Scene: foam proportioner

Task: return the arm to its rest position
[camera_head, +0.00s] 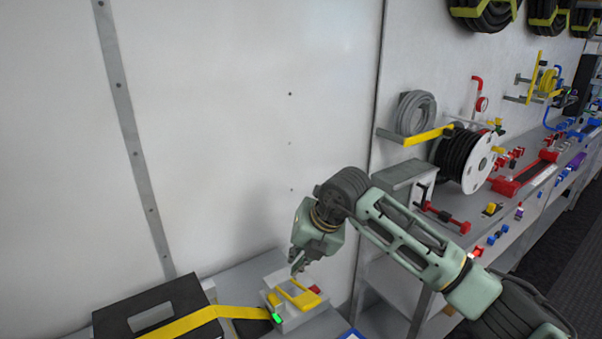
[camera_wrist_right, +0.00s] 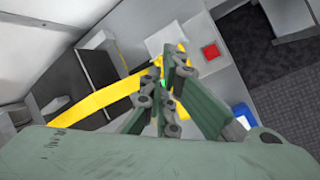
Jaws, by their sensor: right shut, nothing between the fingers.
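My right gripper (camera_head: 297,268) is shut and empty, and my right arm reaches in from the lower right. The fingers point down just above a light grey unit (camera_head: 292,322) with a yellow lever (camera_head: 298,294), a red part (camera_head: 315,289) and a lit green spot (camera_head: 276,318). I cannot tell whether the fingertips touch the lever. My left gripper is not in view.
A white wall (camera_head: 240,120) stands behind. Dark floor (camera_head: 560,245) lies right.

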